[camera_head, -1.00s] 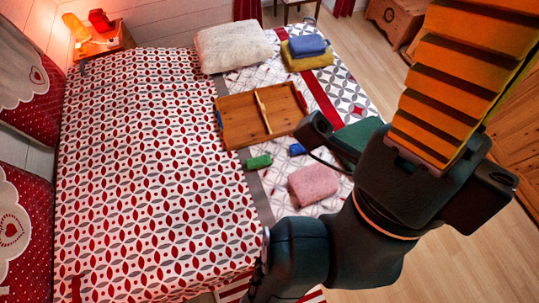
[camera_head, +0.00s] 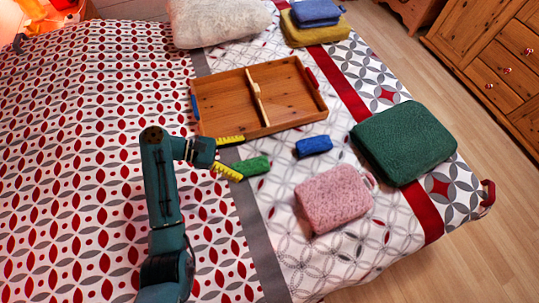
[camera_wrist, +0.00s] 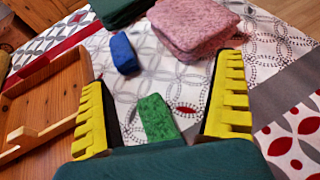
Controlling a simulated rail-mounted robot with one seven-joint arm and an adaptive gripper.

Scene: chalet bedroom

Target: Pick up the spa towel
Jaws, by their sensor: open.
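The frames do not show which cloth is called the spa towel. A small green cloth (camera_head: 252,166) lies on the bed, with a small blue cloth (camera_head: 313,146) to its right. A pink folded towel (camera_head: 334,198) and a large dark green folded towel (camera_head: 404,142) lie further right. My gripper (camera_head: 228,156) is open and empty, just left of the small green cloth. In the wrist view, the small green cloth (camera_wrist: 158,118) shows between my yellow fingers (camera_wrist: 163,80); contact cannot be told. The blue cloth (camera_wrist: 124,53) and pink towel (camera_wrist: 195,28) lie beyond.
A two-compartment wooden tray (camera_head: 225,102) lies behind my gripper, close to it. A blue folded cloth (camera_head: 316,12) rests on a yellow one (camera_head: 316,33) at the back, beside a cream cushion (camera_head: 218,20). The patterned bed surface at left is clear.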

